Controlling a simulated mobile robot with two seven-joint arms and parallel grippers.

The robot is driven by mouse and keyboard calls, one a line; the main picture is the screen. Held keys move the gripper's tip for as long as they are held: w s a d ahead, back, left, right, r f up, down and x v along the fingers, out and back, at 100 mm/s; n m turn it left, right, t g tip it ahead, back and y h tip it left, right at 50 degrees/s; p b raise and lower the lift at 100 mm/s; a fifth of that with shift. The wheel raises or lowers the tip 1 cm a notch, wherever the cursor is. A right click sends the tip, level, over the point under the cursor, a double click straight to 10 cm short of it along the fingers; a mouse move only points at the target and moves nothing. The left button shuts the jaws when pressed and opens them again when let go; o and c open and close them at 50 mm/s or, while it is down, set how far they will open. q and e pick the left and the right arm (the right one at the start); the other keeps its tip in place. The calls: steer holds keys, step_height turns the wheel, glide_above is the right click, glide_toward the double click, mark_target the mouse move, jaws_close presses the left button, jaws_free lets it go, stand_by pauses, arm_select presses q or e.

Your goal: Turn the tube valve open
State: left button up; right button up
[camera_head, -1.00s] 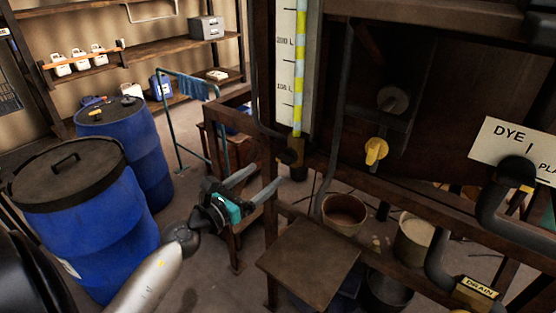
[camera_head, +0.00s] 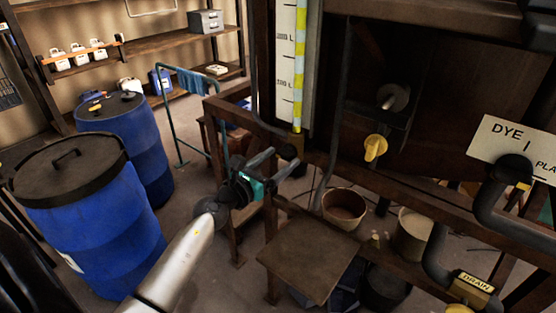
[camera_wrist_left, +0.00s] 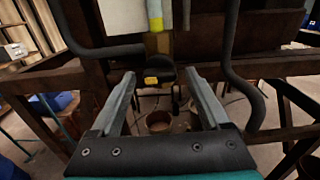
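The tube valve (camera_head: 289,151) is a dark knob under a brass block at the foot of the sight tube (camera_head: 299,75). In the left wrist view the tube valve (camera_wrist_left: 160,69) shows with a small yellow label, between and beyond the fingertips. My left gripper (camera_head: 285,157) is open, its fingers pointing at the valve; in the wrist view the gripper (camera_wrist_left: 161,74) has nothing between its pads. In the head view the fingertips overlap the knob's lower edge; contact cannot be told. My right gripper is not in view.
A yellow valve handle (camera_head: 375,147) sits right of the tube. A small table (camera_head: 308,258) and buckets (camera_head: 345,206) stand underneath. Blue barrels (camera_head: 95,225) stand at left. Black hoses (camera_wrist_left: 240,60) flank the gripper in the wrist view.

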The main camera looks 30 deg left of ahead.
arm_select(q)
jaws_close()
stand_by(0.4)
steer(key=n+p, duration=0.2)
steer(key=n, duration=0.1)
steer(key=shift+r+n, duration=0.1)
steer(key=shift+n, duration=0.3)
steer(key=n+p, duration=0.1)
steer(key=n, duration=0.3)
steer(key=shift+n+p, duration=0.3)
steer(key=n+p, duration=0.1)
steer(key=n, duration=0.4)
steer(key=shift+p, duration=0.4)
steer(key=shift+n+p, duration=0.65)
steer(key=shift+n, duration=1.75)
